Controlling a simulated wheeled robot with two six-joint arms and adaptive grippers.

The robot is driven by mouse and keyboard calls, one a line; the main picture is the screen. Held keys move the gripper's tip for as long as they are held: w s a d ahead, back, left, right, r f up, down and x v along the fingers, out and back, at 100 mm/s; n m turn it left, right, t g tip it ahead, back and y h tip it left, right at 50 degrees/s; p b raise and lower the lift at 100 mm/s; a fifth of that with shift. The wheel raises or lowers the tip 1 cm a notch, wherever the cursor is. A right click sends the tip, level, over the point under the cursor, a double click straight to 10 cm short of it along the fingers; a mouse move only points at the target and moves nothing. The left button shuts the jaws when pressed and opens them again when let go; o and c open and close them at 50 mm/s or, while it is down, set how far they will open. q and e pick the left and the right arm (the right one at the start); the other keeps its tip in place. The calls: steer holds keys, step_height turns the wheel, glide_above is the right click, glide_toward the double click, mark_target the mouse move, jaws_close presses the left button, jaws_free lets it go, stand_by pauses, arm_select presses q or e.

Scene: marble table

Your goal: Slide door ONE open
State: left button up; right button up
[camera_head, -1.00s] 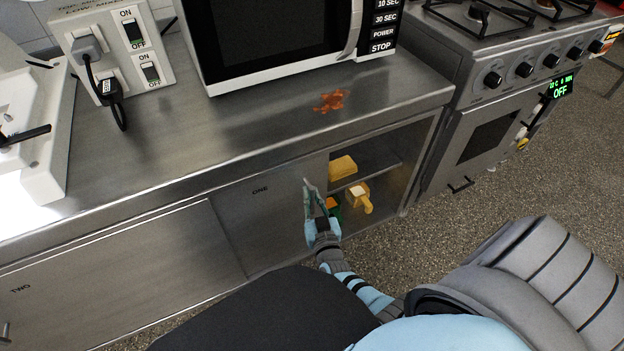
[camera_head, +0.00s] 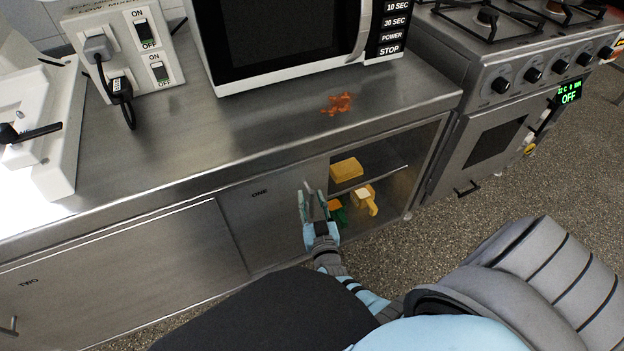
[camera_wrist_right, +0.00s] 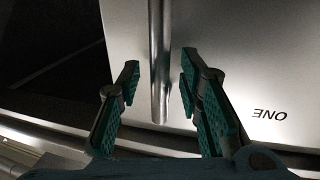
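Door ONE (camera_head: 255,225) is a steel sliding panel under the counter, marked ONE. It stands to the left, and the cabinet's right part is open. My right gripper (camera_head: 312,192) is at the door's right end. In the right wrist view the door (camera_wrist_right: 240,60) fills the right side with its label upside down, and its bar handle (camera_wrist_right: 159,70) runs between the two fingers of the gripper (camera_wrist_right: 158,85). The fingers are open, with a gap on both sides of the handle. My left gripper is not in view.
The open cabinet holds a yellow block (camera_head: 346,169) on a shelf and a yellow item (camera_head: 366,197) below. Door TWO (camera_head: 130,275) is at left. A microwave (camera_head: 290,45) and a switch box (camera_head: 130,50) stand on the counter (camera_head: 200,130). An oven (camera_head: 490,145) is at right.

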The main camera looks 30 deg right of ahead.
step_height(320, 180, up, 10)
stand_by(0.4)
stand_by(0.4)
